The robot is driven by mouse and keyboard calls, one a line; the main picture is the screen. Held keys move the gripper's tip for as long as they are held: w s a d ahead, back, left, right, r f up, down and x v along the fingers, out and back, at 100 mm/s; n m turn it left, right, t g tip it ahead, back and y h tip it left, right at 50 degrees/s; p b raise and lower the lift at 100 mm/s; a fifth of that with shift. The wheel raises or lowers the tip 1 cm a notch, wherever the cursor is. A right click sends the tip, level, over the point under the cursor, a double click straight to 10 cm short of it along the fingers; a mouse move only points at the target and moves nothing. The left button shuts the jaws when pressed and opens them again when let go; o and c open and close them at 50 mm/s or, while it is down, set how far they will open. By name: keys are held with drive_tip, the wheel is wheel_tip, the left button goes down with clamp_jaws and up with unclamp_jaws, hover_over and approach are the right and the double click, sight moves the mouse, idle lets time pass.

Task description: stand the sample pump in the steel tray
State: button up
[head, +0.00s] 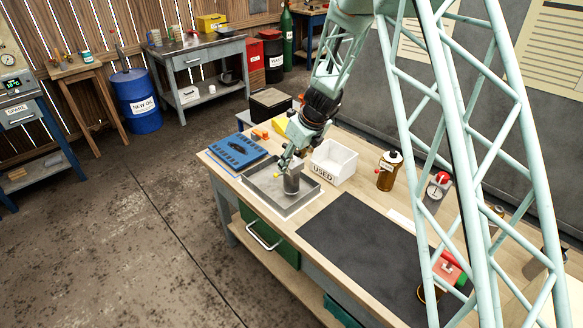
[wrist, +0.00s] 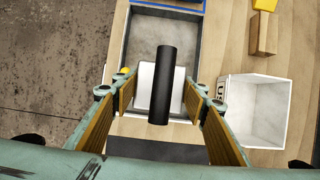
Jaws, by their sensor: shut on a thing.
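The sample pump shows as a grey cylinder (head: 291,184) in the head view; in the wrist view it has a pale body and a black tube (wrist: 162,85) on top. My gripper (head: 290,165) is shut on it, with a finger on each side in the wrist view (wrist: 160,98). The pump looks about upright, within the outline of the steel tray (head: 263,189). I cannot tell whether its base touches the tray floor. The tray is shallow and grey, and its bare floor (wrist: 182,35) shows beyond the pump in the wrist view.
A white bin marked USED (head: 334,162) stands close right of the tray; it also shows in the wrist view (wrist: 255,110). A blue board (head: 237,151) lies behind left. A black mat (head: 365,255) lies in front right. A brown bottle (head: 388,172) stands farther right.

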sight(298, 152)
drive_tip(key=shift+f, duration=0.9)
drive_tip(key=shift+f+b, duration=0.1)
drive_tip(key=shift+b, duration=0.2)
drive_tip(key=o, duration=1.5)
drive_tip(key=p+v, duration=0.2)
drive_tip(key=v, duration=0.8)
drive_tip(key=shift+r+p, duration=0.3)
drive_tip(key=shift+v, duration=0.85)
